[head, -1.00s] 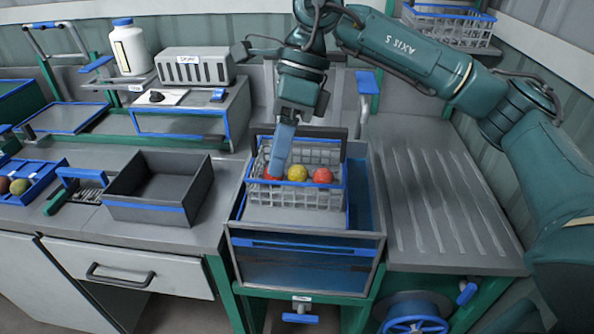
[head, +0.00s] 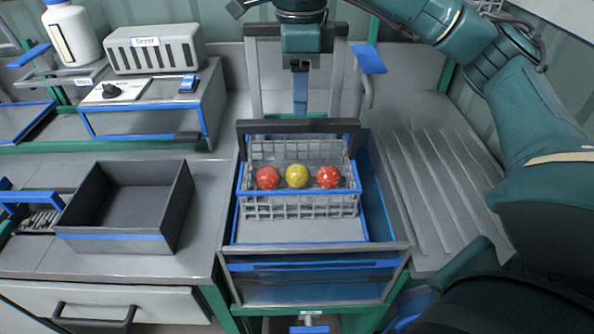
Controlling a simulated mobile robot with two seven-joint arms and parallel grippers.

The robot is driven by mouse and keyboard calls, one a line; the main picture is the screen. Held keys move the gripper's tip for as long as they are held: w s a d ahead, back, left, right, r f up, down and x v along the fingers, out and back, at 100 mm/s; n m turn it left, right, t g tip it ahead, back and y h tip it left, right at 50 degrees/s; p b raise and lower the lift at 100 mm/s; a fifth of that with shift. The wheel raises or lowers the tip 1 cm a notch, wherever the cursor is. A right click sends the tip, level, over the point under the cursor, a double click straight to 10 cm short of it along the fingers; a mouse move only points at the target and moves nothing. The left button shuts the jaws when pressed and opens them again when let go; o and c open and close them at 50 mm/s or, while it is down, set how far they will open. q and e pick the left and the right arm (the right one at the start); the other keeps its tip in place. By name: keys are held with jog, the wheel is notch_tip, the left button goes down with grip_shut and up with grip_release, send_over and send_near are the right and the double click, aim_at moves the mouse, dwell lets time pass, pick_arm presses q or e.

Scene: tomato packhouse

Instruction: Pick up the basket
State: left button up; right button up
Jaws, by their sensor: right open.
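The wire basket (head: 300,209) has a grey mesh, a blue rim and a dark bar handle (head: 298,126) raised over its back side. It holds two red tomatoes (head: 267,177) and (head: 328,176) and a yellow tomato (head: 297,175) between them. The basket sits upright in the blue-edged basin (head: 388,258). My right gripper (head: 300,108) points down above and beyond the handle in the picture, apart from the basket and with nothing in it; its two fingers overlap in this view. My left gripper is not in view.
An empty dark tray (head: 173,221) stands on the counter left of the basin. A dryer (head: 154,48), a white bottle (head: 73,35) and a small scale-like panel stand back left. The ribbed drainboard (head: 420,190) at right is clear. A blue-handled tap (head: 367,60) stands behind.

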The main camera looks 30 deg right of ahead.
aim_at(298, 121)
jog(key=shift+f+p, duration=0.4)
jog(key=shift+f, duration=2.95)
jog(key=shift+a, duration=0.1)
grip_shut()
jog(key=shift+w+r, duration=0.1)
